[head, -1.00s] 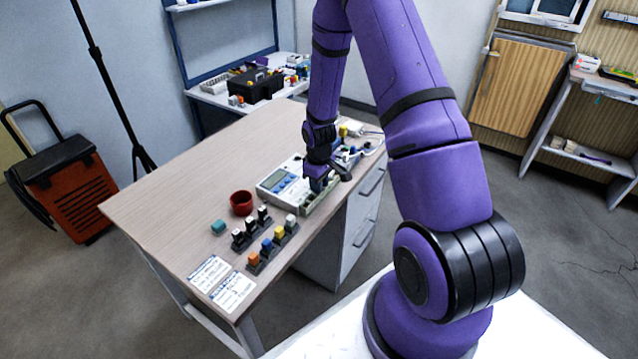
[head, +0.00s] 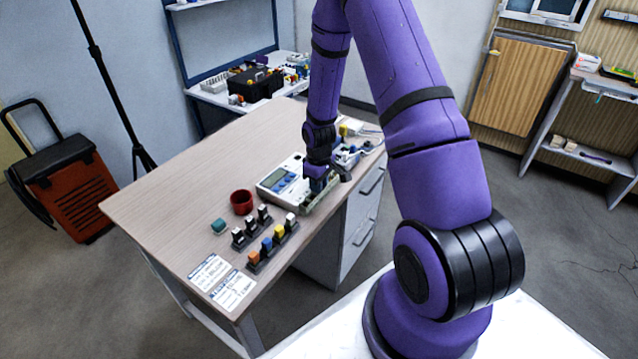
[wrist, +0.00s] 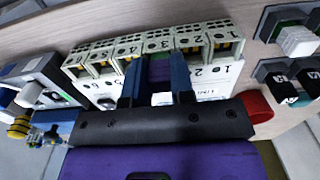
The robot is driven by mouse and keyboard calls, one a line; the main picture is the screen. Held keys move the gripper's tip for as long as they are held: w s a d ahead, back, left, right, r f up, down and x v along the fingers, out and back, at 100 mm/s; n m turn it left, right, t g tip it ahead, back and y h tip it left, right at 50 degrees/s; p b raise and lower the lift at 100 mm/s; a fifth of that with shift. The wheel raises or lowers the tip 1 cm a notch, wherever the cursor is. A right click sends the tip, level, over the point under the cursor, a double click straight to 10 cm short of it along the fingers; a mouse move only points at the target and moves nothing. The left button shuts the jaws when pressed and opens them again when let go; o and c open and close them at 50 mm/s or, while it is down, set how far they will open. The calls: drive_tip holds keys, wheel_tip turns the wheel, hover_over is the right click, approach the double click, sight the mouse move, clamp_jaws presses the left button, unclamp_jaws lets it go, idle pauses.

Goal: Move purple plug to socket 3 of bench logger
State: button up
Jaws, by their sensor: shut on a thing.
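The bench logger (head: 278,181), a pale box with a grey-blue screen, lies on the table in the head view. In the wrist view its row of numbered sockets (wrist: 103,58) runs across the top. My gripper (wrist: 157,88) has its two blue fingers shut on the purple plug (wrist: 160,70), which shows between them with a green part. The plug is in line with the socket marked 3. I cannot tell how deep it sits. In the head view my gripper (head: 318,186) is over the logger's near right side and hides the plug.
A red cup (head: 241,202) and a teal block (head: 218,226) stand left of the logger. Two dark racks (head: 262,258) hold several coloured plugs, with printed cards (head: 222,282) beside them. Other devices (head: 346,153) crowd the logger's right side. The table's left part is clear.

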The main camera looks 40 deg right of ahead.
drive_tip(key=o, duration=1.1)
drive_tip(key=shift+r, duration=3.45)
